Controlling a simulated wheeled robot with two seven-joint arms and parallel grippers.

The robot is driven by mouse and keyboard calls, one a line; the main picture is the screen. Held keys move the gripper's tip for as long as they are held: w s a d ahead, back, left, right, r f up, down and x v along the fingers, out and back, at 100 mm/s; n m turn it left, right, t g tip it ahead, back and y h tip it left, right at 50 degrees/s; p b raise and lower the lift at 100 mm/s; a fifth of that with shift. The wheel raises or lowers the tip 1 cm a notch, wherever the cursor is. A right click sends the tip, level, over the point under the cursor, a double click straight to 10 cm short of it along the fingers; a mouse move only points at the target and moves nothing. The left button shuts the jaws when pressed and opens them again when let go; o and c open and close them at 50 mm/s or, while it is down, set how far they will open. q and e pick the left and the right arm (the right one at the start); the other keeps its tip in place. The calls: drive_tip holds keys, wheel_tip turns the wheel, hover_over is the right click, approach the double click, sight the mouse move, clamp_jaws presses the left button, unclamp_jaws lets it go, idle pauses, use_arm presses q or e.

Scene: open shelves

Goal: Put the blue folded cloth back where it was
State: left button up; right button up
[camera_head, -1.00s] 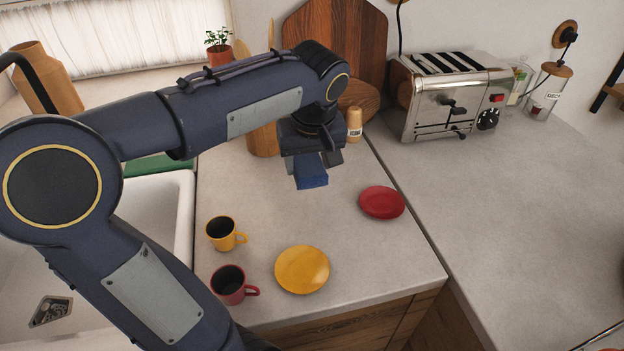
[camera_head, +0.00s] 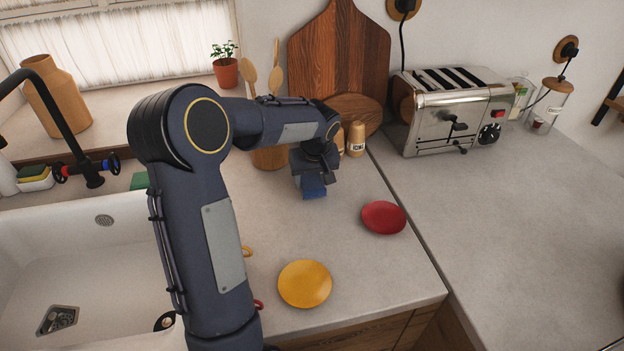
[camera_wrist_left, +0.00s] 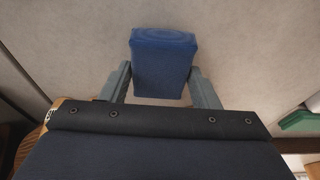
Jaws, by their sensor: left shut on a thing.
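The blue folded cloth (camera_head: 313,187) is a small blue block at the back of the counter, below my left wrist. My left gripper (camera_head: 312,178) is shut on it. In the left wrist view the blue folded cloth (camera_wrist_left: 163,62) sits between the two grey fingers of the left gripper (camera_wrist_left: 163,85), with pale counter beyond it. I cannot tell whether its underside touches the counter. My right gripper is not in view.
A red plate (camera_head: 384,217) and a yellow plate (camera_head: 305,284) lie on the counter (camera_head: 350,255). Wooden shakers (camera_head: 356,139), a utensil holder (camera_head: 268,157) and cutting boards (camera_head: 340,55) stand close behind the gripper. A toaster (camera_head: 455,108) is right; the sink (camera_head: 80,250) is left.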

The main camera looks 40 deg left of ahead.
use_arm(q)
drive_tip(key=shift+f, duration=0.35)
drive_tip(key=shift+f, duration=0.15)
drive_tip(key=o, duration=0.9)
